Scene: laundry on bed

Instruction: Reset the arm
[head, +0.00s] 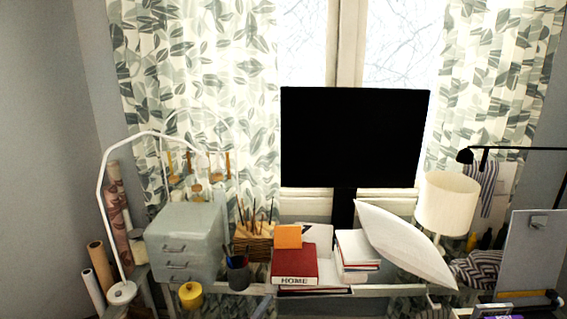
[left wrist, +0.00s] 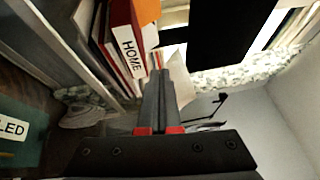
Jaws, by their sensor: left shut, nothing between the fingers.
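My left gripper (left wrist: 160,76) shows in the left wrist view, with its two long grey fingers pressed together and nothing between them. Red parts sit at the base of the fingers, above a dark bolted palm. The fingertips point toward a red book (left wrist: 124,42) marked HOME and a white pillow (left wrist: 180,78); I cannot tell the gap to them. I cannot make out my right gripper in either view.
A black monitor (head: 355,138) stands behind the books. A grey drawer cabinet (head: 186,240), a pen cup (head: 238,272) and a white arched lamp (head: 122,292) are at left. A cream lampshade (head: 447,203) and a grey board (head: 533,245) are at right. The desk is crowded.

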